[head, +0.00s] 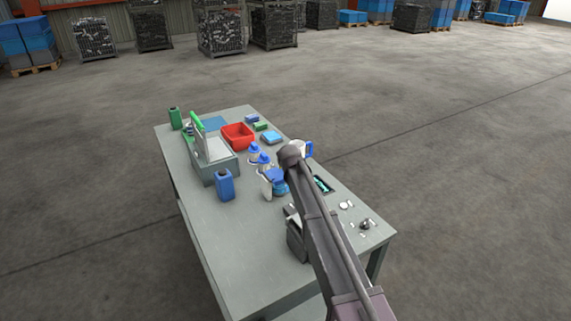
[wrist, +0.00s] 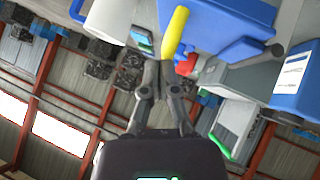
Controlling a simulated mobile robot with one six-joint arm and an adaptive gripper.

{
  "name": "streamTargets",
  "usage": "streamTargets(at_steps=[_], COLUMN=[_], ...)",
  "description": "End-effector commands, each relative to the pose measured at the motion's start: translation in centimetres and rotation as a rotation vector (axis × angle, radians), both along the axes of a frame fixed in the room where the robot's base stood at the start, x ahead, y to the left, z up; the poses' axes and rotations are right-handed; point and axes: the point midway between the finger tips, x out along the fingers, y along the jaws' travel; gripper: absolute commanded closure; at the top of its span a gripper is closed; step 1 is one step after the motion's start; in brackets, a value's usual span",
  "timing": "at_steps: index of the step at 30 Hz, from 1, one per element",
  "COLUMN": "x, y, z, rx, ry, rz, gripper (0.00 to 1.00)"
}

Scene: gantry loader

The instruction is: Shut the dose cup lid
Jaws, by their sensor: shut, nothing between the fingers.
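My gripper (wrist: 164,68) is shut and empty in the wrist view, where the scene looks turned over. A yellow rounded tab (wrist: 175,33) lies just beyond the fingertips, in front of a broad blue piece (wrist: 225,28) that may be the dose cup lid. I cannot tell whether the fingertips touch the tab. A pale rounded body (wrist: 112,20) is to its left. In the head view my arm ends over the middle of the table, beside a blue-and-white item (head: 265,187) that may be the dose cup. The arm partly hides it, and my gripper is not clear there.
The grey table (head: 218,245) also carries a blue canister (head: 225,186), a red bin (head: 238,135), blue-capped bottles (head: 254,154), a white jug with a blue handle (head: 301,149) and a grey case (head: 212,160). Small parts (head: 345,206) lie at the right. The front left is clear.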

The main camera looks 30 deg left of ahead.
Motion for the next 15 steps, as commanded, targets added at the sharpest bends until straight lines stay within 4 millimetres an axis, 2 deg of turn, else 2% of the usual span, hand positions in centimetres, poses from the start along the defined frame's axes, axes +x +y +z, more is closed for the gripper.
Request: streamTargets(at_steps=[8, 15], x=[-0.6, -1.5], y=[-0.7, -2.0], z=[1.3, 3.1], rx=[0.000, 0.001], ry=[0.000, 0.000], rz=[0.000, -0.001], gripper=[1.00, 1.00])
